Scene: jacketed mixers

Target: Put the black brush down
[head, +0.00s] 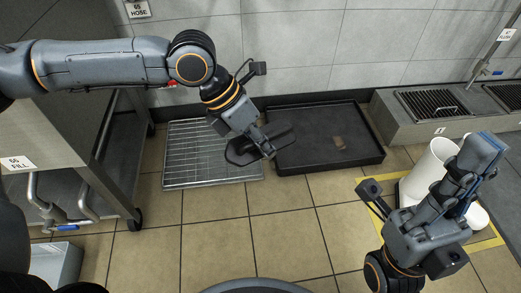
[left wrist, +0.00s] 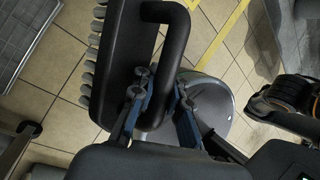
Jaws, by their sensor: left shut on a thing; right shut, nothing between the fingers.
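The black brush (left wrist: 115,65) fills the upper middle of the left wrist view, with a looped black handle and pale bristle tufts along its left side. My left gripper (left wrist: 162,98) is shut on the handle. In the head view the brush (head: 240,152) is dark and partly hidden by my left gripper (head: 266,146). There it appears over the gap between a wire rack and a black tray; its exact height is hard to tell. My right gripper (head: 480,160) is shut and empty at the right, in front of a white cylinder.
The black tray (head: 372,158) lies by the wall with a small brown patch inside. The wire rack (head: 190,165) is left of it. The white cylinder (head: 425,170) stands in a yellow floor outline. A steel unit (head: 50,130) stands at left. The tiled floor (head: 275,235) in the middle is clear.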

